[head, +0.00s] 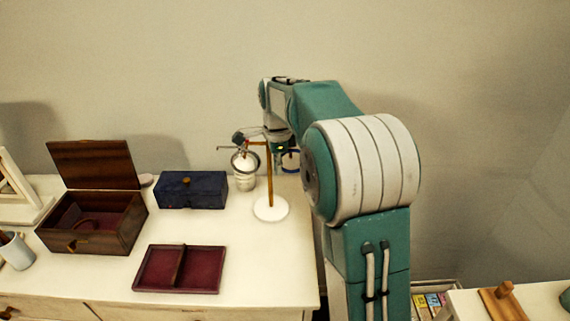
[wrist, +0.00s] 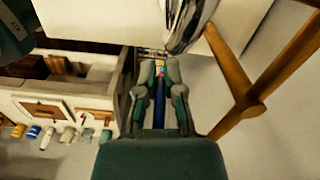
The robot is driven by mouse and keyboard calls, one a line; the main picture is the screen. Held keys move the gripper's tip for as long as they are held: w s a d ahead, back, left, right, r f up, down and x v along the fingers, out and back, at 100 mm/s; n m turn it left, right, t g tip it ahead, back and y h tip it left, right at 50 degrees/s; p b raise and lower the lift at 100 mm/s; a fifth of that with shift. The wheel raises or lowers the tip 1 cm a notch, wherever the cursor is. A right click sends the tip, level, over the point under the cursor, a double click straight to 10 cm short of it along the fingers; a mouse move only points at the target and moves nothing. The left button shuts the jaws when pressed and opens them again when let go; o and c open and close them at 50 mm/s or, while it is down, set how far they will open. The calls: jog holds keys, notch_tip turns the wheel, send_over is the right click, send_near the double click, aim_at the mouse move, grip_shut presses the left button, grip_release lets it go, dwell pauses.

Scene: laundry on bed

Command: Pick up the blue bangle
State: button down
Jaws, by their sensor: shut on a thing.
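The blue bangle (head: 290,172) shows as a dark blue ring just below my gripper (head: 284,148), to the right of the stand's pole in the head view. In the wrist view my gripper (wrist: 159,72) is shut on the bangle, which shows as a blue strip (wrist: 159,106) seen edge-on between the fingers. The wooden jewelry stand (head: 269,180) stands upright on its round white base. I cannot tell whether the bangle still touches the stand's arm.
Silvery bangles (head: 245,168) hang on the stand's left side, close to my fingers in the wrist view (wrist: 186,24). A blue box (head: 190,192), an open wooden box (head: 92,240) and a red-lined tray (head: 200,270) are on the white dresser (head: 270,265).

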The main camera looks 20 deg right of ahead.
jog(key=shift+r, duration=0.1)
jog(key=shift+r, duration=0.25)
jog(key=s+a+r, duration=0.1)
jog(key=s+a, duration=0.2)
jog(key=s, duration=0.5)
jog(key=s+a+r, duration=0.1)
jog(key=s+a, duration=0.3)
jog(key=s, duration=0.4)
jog(key=shift+s+r, duration=0.35)
